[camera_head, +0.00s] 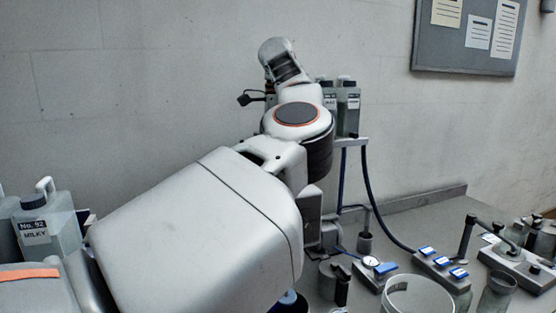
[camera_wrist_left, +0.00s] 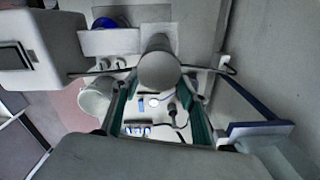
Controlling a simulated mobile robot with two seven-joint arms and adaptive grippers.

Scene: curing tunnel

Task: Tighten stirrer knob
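A grey, round-topped cylinder (camera_wrist_left: 160,68), which may be the stirrer knob, stands in the middle of the left wrist view. My left gripper (camera_wrist_left: 160,88) shows there with its two green-padded fingers spread, one on each side of the cylinder's near end. I see no clear grip on the cylinder, and I cannot tell whether either fingertip touches it. In the head view my left arm comes in from the left and hides its own fingers and most of what lies below them. My right gripper is not in view.
On the bench are a dial gauge (camera_head: 371,262), a strip with blue displays (camera_head: 440,268), a clear round container (camera_head: 418,297) and a clamp-like device (camera_head: 520,262). Labelled bottles stand on a raised shelf (camera_head: 352,143) against the wall. Another bottle (camera_head: 62,225) is at left. Cables cross the bench.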

